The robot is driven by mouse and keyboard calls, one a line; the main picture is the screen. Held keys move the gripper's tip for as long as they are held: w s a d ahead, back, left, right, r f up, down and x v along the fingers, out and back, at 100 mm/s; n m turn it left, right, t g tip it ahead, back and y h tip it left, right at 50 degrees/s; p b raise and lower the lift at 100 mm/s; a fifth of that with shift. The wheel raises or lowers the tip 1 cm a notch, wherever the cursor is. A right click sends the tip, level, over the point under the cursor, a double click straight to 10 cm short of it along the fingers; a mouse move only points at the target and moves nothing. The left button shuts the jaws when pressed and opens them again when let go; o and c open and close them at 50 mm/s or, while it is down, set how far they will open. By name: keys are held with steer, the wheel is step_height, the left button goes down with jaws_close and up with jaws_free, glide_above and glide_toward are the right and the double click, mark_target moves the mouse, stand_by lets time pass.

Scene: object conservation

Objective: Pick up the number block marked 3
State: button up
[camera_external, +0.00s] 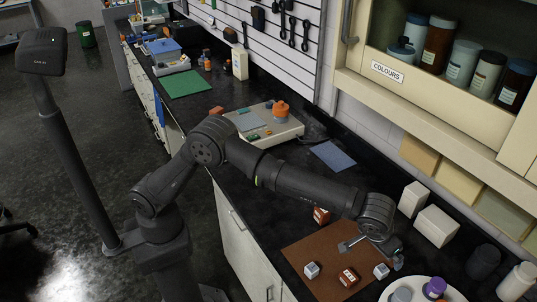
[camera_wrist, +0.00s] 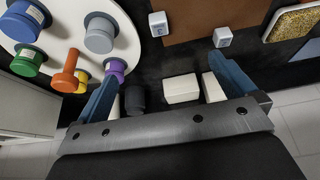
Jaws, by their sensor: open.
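On and beside the brown mat (camera_external: 310,246) are several small blocks whose marks are too small to read, so I cannot tell which is the 3. Two are pale, one at the left (camera_external: 312,270) and one at the right (camera_external: 381,271). Two are red-brown with pale labels, one at the front (camera_external: 348,277) and one at the back edge (camera_external: 321,216). My gripper (camera_external: 372,250) is open and empty above the mat's right side. In the wrist view, its blue fingers (camera_wrist: 165,68) are spread, with two pale blocks (camera_wrist: 158,23) (camera_wrist: 222,38) beyond them.
A round white board with coloured pegs (camera_wrist: 42,50) lies close by the mat. White boxes (camera_external: 435,226) stand at the wall and a dark cylinder (camera_external: 483,262) at the right. A device with an orange knob (camera_external: 280,112) sits farther back.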

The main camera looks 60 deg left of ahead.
stand_by(0.3)
steer(key=c, duration=0.9)
steer(key=shift+c, duration=0.2)
steer(key=n+g+h, duration=0.4)
steer(key=n+g, duration=0.1)
steer(key=n, duration=1.2)
glide_toward(384, 270)
steer(key=shift+h, duration=0.3)
steer(key=x, duration=1)
steer(key=shift+a+f, duration=0.1)
steer(key=shift+a, duration=0.2)
